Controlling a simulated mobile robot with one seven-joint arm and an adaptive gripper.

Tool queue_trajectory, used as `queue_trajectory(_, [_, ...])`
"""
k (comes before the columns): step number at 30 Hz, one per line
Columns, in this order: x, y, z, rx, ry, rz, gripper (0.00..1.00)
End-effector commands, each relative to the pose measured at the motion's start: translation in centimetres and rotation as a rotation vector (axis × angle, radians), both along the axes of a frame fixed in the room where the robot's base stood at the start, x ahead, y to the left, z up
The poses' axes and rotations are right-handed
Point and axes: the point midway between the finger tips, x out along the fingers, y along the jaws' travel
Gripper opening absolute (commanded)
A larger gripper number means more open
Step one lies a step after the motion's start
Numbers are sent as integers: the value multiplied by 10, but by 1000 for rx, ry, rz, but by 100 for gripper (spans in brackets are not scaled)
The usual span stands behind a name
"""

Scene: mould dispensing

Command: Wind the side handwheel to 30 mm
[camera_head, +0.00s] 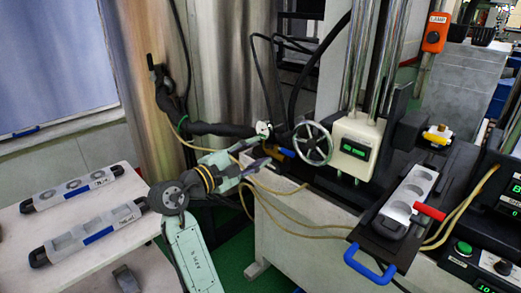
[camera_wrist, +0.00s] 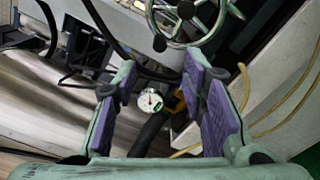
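The side handwheel (camera_head: 313,144) is a silver spoked wheel on the left of a cream box with a green display (camera_head: 356,149); its digits are too small to read. In the wrist view the handwheel (camera_wrist: 186,10) is at the top edge, partly cut off, with a dark knob at its lower left. My gripper (camera_head: 262,170) is left of and below the wheel, apart from it. In the wrist view my gripper (camera_wrist: 163,105) has its two purple-padded fingers wide apart, with nothing held.
Yellowish hoses (camera_head: 285,192) hang below the wheel. A grey mould (camera_head: 410,195) lies on a black plate with a blue handle (camera_head: 368,268) at right. Two more moulds lie on the white table (camera_head: 140,255) at left. Black cables (camera_head: 275,75) hang behind the wheel.

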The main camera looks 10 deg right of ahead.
Motion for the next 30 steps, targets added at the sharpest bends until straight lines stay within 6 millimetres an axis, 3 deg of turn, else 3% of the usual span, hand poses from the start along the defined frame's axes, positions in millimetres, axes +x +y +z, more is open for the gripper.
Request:
queue_trajectory(10, [3, -1, -7, 56, -72, 0, 38])
queue_trajectory(15, [10, -5, -16, 295, -376, -6, 38])
queue_trajectory(21, [14, -10, -13, 597, -767, -7, 38])
queue_trajectory(25, [13, -11, -7, 717, -922, -7, 38])
queue_trajectory(30, [16, -16, 0, 768, -985, -9, 38])
